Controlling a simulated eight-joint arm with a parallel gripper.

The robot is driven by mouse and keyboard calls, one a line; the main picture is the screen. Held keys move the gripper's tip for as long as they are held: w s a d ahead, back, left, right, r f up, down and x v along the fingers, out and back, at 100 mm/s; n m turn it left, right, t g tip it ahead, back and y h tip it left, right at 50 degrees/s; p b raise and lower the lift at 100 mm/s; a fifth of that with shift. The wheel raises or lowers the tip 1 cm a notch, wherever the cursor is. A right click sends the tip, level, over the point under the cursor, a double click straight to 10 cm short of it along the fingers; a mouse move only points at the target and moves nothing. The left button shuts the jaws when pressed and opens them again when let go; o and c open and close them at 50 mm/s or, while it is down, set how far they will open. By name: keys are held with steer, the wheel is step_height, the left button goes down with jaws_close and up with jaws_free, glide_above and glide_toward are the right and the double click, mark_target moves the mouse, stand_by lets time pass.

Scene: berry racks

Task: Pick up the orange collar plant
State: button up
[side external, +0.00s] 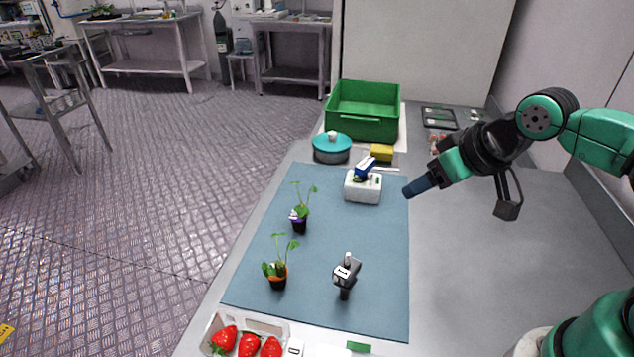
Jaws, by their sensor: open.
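The orange collar plant (277,275) is a small black pot with an orange band and green leaves. It stands upright on the blue-grey mat (375,245), toward the mat's front left. A similar plant with a purple collar (299,218) stands behind it. My gripper (416,187) is at the right, above the mat's right edge, well apart from both plants. It points left and slightly down, and it is open and holds nothing that I can see. Its separate fingers are hard to make out at this angle.
A grey-black handheld device (346,272) stands right of the orange collar plant. A white box with a blue item (363,188), a teal-lidded pot (332,147), a yellow sponge (382,152) and a green crate (363,127) are farther back. Strawberries (247,343) lie in a punnet in front.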

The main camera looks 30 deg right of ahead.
steer(key=m+g+y, duration=0.7)
steer(key=m+y, duration=0.3)
steer(key=m, duration=0.2)
glide_toward(280, 262)
steer(key=w+a+f, duration=0.1)
steer(key=w+a, duration=0.1)
steer(key=a+f+m+g+y, duration=0.1)
steer(key=s+a+f+m+g+y, duration=0.1)
steer(key=f, duration=0.1)
steer(key=shift+a+f+m, duration=0.15)
steer(key=shift+m, duration=0.25)
steer(key=shift+s+a+f+m+g+y, duration=0.15)
steer(key=shift+a+f+m+g+y, duration=0.15)
steer(key=shift+f+g+y, duration=0.15)
steer(key=shift+x, duration=2.7)
steer(key=shift+r, duration=0.1)
jaws_close()
